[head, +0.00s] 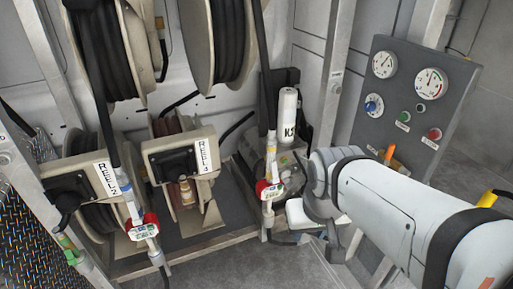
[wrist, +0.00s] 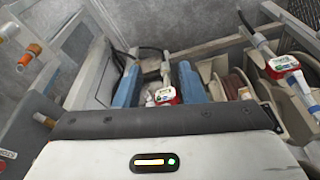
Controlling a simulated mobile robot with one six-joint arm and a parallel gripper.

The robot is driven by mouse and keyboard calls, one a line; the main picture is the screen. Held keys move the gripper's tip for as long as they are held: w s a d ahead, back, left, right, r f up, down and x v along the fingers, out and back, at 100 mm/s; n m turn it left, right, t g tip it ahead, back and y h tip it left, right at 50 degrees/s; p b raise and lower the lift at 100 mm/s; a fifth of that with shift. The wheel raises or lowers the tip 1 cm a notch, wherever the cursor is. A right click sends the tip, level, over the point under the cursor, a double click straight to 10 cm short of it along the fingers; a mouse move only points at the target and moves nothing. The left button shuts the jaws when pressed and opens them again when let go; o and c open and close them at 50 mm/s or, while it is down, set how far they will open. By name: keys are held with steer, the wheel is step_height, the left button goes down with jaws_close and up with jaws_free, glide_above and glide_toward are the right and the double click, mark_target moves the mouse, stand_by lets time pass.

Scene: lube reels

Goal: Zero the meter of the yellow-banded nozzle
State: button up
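A nozzle with a red-cased meter (head: 268,190) stands upright left of my arm in the head view. A pale yellowish band (head: 271,148) seems to ring its upper part. In the wrist view a red-cased meter (wrist: 165,95), which looks like the same one, shows between my two blue fingers. My gripper (wrist: 157,72) is open, with a finger on each side of that meter and visible gaps. Contact cannot be told. The meter's display and buttons are too small to read.
A second nozzle with a red meter (head: 143,228) and blue band stands at left, below the REEL 2 label; it also shows in the wrist view (wrist: 283,64). A gauge panel (head: 408,105) with knobs stands at right. Hose reels (head: 112,45) fill the back left.

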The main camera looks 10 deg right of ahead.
steer(key=shift+c, duration=0.2)
jaws_close()
stand_by(1.4)
